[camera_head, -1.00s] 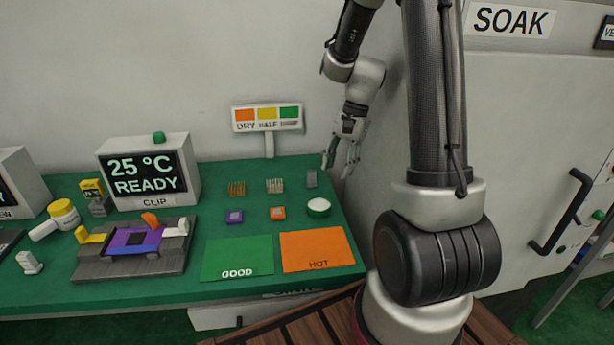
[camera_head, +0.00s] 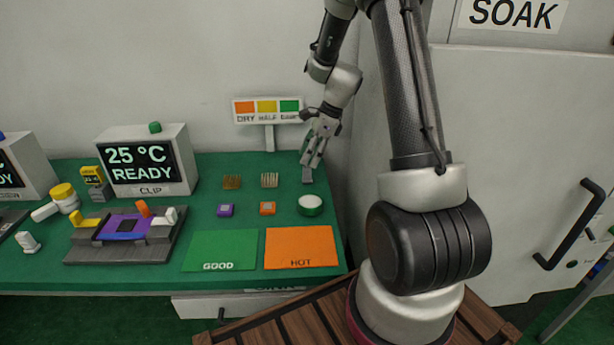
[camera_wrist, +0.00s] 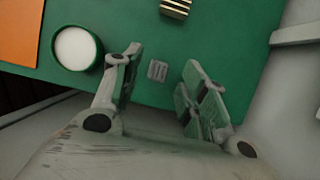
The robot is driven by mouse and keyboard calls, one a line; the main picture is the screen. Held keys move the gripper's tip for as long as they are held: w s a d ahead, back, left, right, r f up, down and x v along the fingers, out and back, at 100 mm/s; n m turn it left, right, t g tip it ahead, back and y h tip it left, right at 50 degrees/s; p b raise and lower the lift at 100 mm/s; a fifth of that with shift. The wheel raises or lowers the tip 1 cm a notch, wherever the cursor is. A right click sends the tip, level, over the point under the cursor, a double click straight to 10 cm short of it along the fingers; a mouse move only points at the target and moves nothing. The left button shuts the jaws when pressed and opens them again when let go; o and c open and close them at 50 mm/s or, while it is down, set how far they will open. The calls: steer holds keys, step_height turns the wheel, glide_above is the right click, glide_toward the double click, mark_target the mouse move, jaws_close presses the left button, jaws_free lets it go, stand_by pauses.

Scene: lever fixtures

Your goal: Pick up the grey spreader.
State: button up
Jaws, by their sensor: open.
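The grey spreader (camera_head: 307,175) is a small grey block with a ribbed top on the green bench, near its back right. In the wrist view the spreader (camera_wrist: 157,70) lies between my two fingers, nearer the left one, and apart from both. My gripper (camera_head: 312,160) is open and empty, pointing down just above the spreader. In the wrist view my gripper (camera_wrist: 160,75) shows its fingers spread on either side. In the head view the fingers partly cover the spreader's upper part.
A white-topped round tin (camera_head: 310,204) stands in front of the spreader. Gold finned blocks (camera_head: 270,180) are to its left. The sign (camera_head: 268,111) stands behind on a post. Orange (camera_head: 300,247) and green mats lie in front. The large cabinet (camera_head: 500,130) is to the right.

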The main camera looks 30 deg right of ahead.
mark_target(304, 167)
steer(key=x, duration=0.5)
steer(key=shift+w+f, duration=0.1)
steer(key=shift+f, duration=0.2)
jaws_close()
